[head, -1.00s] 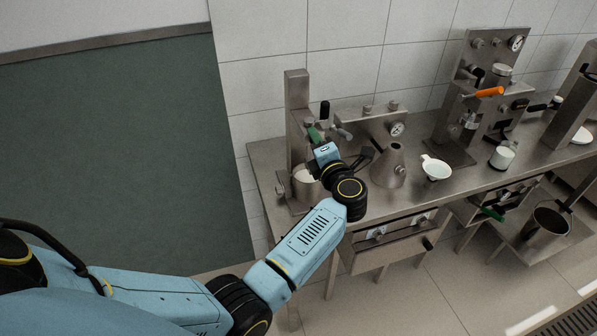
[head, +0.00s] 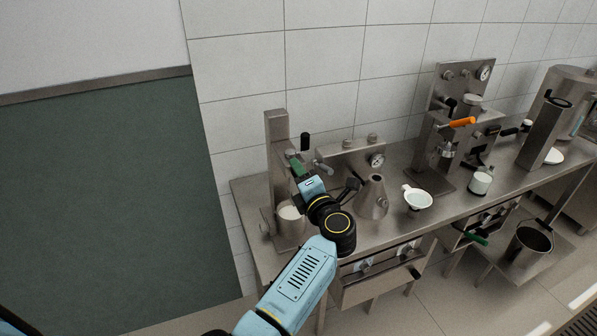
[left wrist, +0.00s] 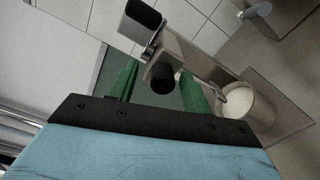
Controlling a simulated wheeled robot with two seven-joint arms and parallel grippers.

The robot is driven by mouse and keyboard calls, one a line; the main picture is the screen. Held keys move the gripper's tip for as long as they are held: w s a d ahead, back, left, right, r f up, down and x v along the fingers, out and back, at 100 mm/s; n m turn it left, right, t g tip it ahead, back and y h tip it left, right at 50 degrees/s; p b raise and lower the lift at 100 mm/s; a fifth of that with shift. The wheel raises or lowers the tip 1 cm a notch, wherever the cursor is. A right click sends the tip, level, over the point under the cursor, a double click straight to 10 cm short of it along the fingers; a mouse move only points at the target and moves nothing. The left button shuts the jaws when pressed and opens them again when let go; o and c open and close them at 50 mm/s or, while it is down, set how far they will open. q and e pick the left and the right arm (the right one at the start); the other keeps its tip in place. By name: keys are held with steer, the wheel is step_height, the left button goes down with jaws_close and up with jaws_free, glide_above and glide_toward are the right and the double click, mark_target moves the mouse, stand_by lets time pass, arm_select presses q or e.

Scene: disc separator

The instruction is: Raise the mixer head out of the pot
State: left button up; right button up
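The mixer stands at the left end of the steel bench, with an upright metal column (head: 277,150) and an upright black handle (head: 305,142). The steel pot (head: 290,226) with white contents stands at its foot and also shows in the left wrist view (left wrist: 262,108). My left gripper (head: 297,168) is at the mixer, above the pot and just below the black handle in the picture. In the left wrist view, its green fingers (left wrist: 160,88) are apart, with a black round knob (left wrist: 163,78) between them and gaps beside it. The mixer head is mostly hidden. My right gripper is out of view.
A conical metal vessel (head: 371,199) and a white dish (head: 418,199) stand right of my left gripper. A gauge panel (head: 350,158) is behind. A machine with an orange handle (head: 462,122) stands farther right. A dark green board (head: 100,200) is at left.

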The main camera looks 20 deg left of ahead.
arm_select(q)
steer(key=p+v, duration=0.1)
steer(key=v, duration=1.1)
steer(key=shift+p, duration=0.4)
